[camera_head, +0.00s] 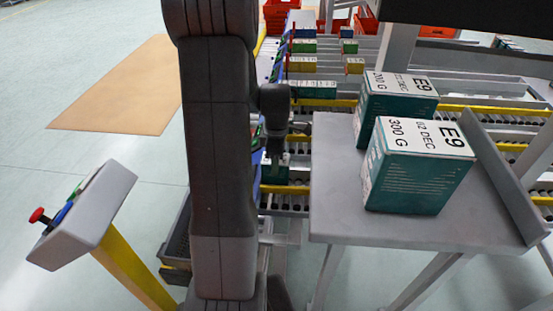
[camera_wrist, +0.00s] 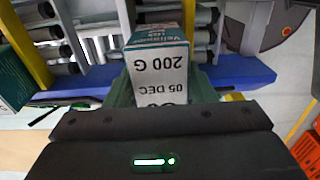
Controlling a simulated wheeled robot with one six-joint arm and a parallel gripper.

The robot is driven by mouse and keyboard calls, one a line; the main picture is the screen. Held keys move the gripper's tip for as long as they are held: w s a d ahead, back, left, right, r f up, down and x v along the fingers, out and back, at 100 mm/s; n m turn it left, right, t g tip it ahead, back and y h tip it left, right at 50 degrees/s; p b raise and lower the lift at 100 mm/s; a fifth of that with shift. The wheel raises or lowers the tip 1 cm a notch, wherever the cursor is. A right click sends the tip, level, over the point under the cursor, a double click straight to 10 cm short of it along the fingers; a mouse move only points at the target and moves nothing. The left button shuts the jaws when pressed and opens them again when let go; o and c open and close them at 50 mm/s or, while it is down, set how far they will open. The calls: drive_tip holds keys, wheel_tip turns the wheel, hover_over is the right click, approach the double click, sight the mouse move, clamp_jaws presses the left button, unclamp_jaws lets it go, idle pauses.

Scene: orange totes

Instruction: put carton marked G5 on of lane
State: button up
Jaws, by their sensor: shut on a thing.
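In the wrist view a white and teal carton (camera_wrist: 160,62) sits between the fingers of my gripper (camera_wrist: 160,90). Its top reads "200 G" and "05 DEC"; the large mark is mostly hidden by the gripper body, so I cannot read it as G5. In the head view my gripper (camera_head: 275,158) is shut on this carton (camera_head: 275,173), just above or at the near roller lane (camera_head: 285,190). I cannot tell whether the carton touches the rollers. The wrist view shows roller lanes (camera_wrist: 65,50) and a blue rail (camera_wrist: 240,77) just beyond the gripper.
Two teal cartons marked E9, one in front (camera_head: 415,170) and one behind (camera_head: 395,95), stand on the grey side table (camera_head: 340,215). Several small cartons stand on the farther lanes. A post with a red button (camera_head: 38,215) is at left. Orange totes (camera_head: 280,15) are at the back.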

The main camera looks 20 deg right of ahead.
drive_tip(key=o, duration=1.2)
wheel_tip(320, 180, up, 14)
drive_tip(key=shift+f, duration=0.15)
wheel_tip(320, 180, down, 14)
drive_tip(key=shift+r, duration=0.25)
drive_tip(key=shift+r+p, duration=1.25)
drive_tip(key=shift+r, duration=0.3)
